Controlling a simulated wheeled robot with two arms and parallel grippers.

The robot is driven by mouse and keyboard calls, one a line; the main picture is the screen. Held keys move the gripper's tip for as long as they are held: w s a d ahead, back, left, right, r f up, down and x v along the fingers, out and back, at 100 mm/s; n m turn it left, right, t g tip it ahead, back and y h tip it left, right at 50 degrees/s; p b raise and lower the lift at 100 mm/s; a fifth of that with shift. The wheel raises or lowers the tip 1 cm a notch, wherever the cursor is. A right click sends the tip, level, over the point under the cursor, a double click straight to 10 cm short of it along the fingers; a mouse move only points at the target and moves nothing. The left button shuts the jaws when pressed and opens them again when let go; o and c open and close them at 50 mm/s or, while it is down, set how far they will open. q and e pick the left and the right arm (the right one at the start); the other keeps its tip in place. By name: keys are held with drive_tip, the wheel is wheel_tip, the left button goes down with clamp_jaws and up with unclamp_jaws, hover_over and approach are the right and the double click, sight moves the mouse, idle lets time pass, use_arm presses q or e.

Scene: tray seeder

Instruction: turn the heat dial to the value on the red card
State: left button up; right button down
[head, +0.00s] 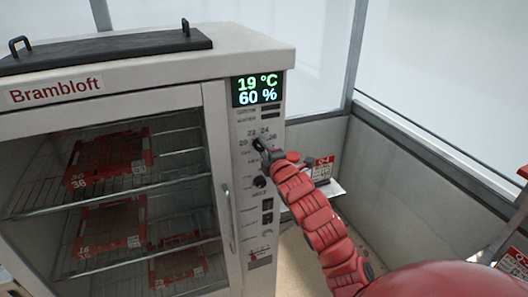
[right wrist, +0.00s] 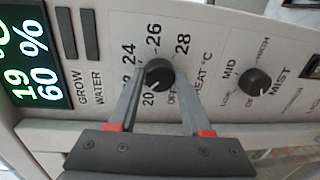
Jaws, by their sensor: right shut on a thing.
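The heat dial (right wrist: 158,74) is a round black knob on the cabinet's control panel, ringed by OFF, 20, 24, 26 and 28, with one number partly hidden by a finger. A pale mark on the knob seems to face the 20 side, but it is too small to be sure. My right gripper (right wrist: 160,82) has its two fingers on either side of the dial and is shut on it. In the head view the right gripper (head: 262,150) reaches the panel and covers most of the dial. I cannot make out a red card with a readable value. My left gripper is out of view.
The display (head: 257,90) reads 19 °C and 60 %. The mist dial (right wrist: 256,82) sits beside the heat dial. The glass-doored cabinet (head: 215,95) holds red trays on wire shelves.

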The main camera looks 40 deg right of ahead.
drive_tip(key=m+b, duration=0.2)
drive_tip(key=m, duration=0.1)
drive_tip(key=shift+f+y, duration=0.3)
drive_tip(key=m+b, duration=0.3)
drive_tip(key=shift+f+m+y, duration=0.1)
drive_tip(key=shift+m+y, duration=0.2)
drive_tip(key=shift+m, duration=0.1)
drive_tip(key=m+b, duration=0.2)
drive_tip(key=m, duration=0.1)
drive_tip(key=shift+t, duration=0.4)
drive_tip(key=shift+m+b, duration=1.25)
drive_tip(key=shift+m, duration=0.55)
drive_tip(key=shift+c, duration=1.7)
unclamp_jaws()
